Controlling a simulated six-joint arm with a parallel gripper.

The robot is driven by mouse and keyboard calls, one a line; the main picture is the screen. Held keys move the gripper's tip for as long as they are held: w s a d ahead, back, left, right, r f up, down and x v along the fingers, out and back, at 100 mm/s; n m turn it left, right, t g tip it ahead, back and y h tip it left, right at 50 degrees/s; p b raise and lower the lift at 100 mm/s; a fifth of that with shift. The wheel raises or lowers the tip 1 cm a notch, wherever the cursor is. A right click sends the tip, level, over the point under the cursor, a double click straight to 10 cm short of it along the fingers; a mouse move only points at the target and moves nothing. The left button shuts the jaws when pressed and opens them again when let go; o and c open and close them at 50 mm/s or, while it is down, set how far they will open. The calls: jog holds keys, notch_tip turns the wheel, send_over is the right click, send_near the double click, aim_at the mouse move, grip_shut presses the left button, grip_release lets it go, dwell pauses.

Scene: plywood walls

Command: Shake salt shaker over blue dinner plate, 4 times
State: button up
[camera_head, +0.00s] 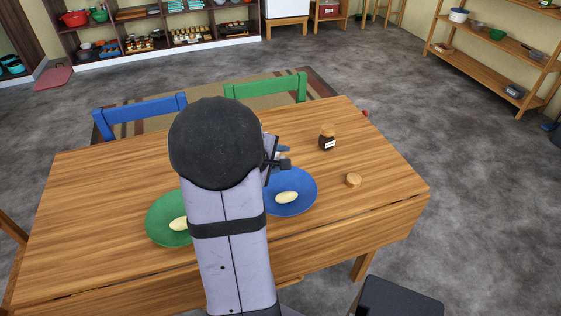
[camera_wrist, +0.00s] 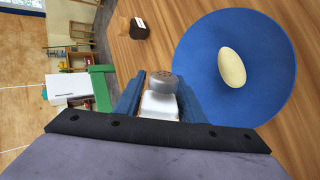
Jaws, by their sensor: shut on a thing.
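The blue dinner plate (camera_head: 300,208) lies on the wooden table with a pale oval food item (camera_head: 287,197) on it. The plate also fills the right of the wrist view (camera_wrist: 200,60). My gripper (camera_head: 282,161) is mostly hidden behind my arm in the head view, just beyond the blue plate's back edge. In the wrist view my gripper (camera_wrist: 160,100) is shut on the salt shaker (camera_wrist: 163,84), which has a grey perforated cap and a white body. The cap points away from the wrist, beside the plate's edge in that view. The shaker's exact tilt and height are unclear.
A green plate (camera_head: 160,226) with a pale oval food item is partly behind my arm. A dark jar (camera_head: 327,142) and a round wooden piece (camera_head: 353,180) stand right of the blue plate. Blue (camera_head: 140,115) and green (camera_head: 266,88) chairs line the table's far side.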

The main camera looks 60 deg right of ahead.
jog(key=shift+w+r+m+t+b, duration=0.15)
jog(key=shift+m+t+b, duration=0.3)
jog(key=shift+b, duration=1.05)
jog(key=shift+w+f+m+t+b, duration=0.1)
jog(key=shift+m+t+b, duration=0.2)
jog(key=shift+t+b, duration=0.8)
jog(key=shift+w+r+m+t+b, duration=0.15)
jog(key=shift+m+b, duration=0.2)
jog(key=shift+b, duration=1.5)
jog(key=shift+w+m+t+h+b, duration=0.3)
jog(key=shift+m+t+b, duration=0.55)
jog(key=shift+b, duration=1.3)
jog(key=shift+r+t, duration=0.1)
jog(key=shift+t, duration=0.15)
jog(key=shift+b, duration=0.35)
notch_tip(320, 180, down, 4)
jog(key=b, duration=0.3)
jog(key=shift+r, duration=0.2)
jog(key=shift+r, duration=0.15)
jog(key=shift+r+p, duration=1.65)
jog(key=shift+p, duration=0.1)
jog(key=shift+f, duration=0.15)
